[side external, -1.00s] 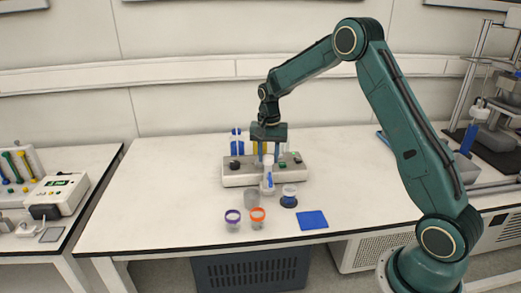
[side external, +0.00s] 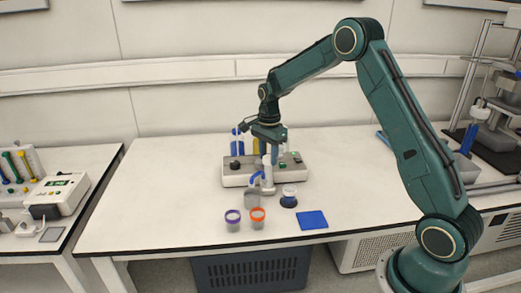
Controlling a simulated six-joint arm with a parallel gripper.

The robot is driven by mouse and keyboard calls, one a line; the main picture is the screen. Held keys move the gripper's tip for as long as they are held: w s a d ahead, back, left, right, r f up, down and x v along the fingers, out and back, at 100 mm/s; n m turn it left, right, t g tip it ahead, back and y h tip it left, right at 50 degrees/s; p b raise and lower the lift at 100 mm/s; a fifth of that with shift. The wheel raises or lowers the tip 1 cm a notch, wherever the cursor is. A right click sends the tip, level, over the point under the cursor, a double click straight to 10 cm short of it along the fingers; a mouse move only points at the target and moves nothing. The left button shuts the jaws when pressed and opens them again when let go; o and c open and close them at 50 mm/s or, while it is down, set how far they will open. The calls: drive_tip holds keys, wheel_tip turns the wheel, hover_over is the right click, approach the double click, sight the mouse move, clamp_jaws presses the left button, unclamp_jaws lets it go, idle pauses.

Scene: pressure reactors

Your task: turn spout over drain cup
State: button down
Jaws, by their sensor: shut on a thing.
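My gripper (side external: 270,155) points down at the front of the white reactor unit. It is shut on the white spout assembly (side external: 267,181), which has a blue curved part (side external: 256,178) now showing on its left. The fingers partly hide the top of the spout. A grey cup (side external: 252,199), which may be the drain cup, stands just below and left of the spout. The blue part reaches toward the space above this cup. I cannot tell whether its outlet is exactly over the cup.
The white reactor unit (side external: 233,176) with blue and yellow vessels stands behind. A purple-rimmed cup (side external: 233,221), an orange-rimmed cup (side external: 257,219), a white-topped jar (side external: 289,196) and a blue mat (side external: 312,220) are in front. The table's left part is clear.

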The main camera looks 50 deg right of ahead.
idle(0.4)
drive_tip(key=c, duration=1)
unclamp_jaws()
drive_tip(key=shift+o, duration=0.2)
drive_tip(key=shift+r, duration=0.1)
wheel_tip(320, 180, up, 14)
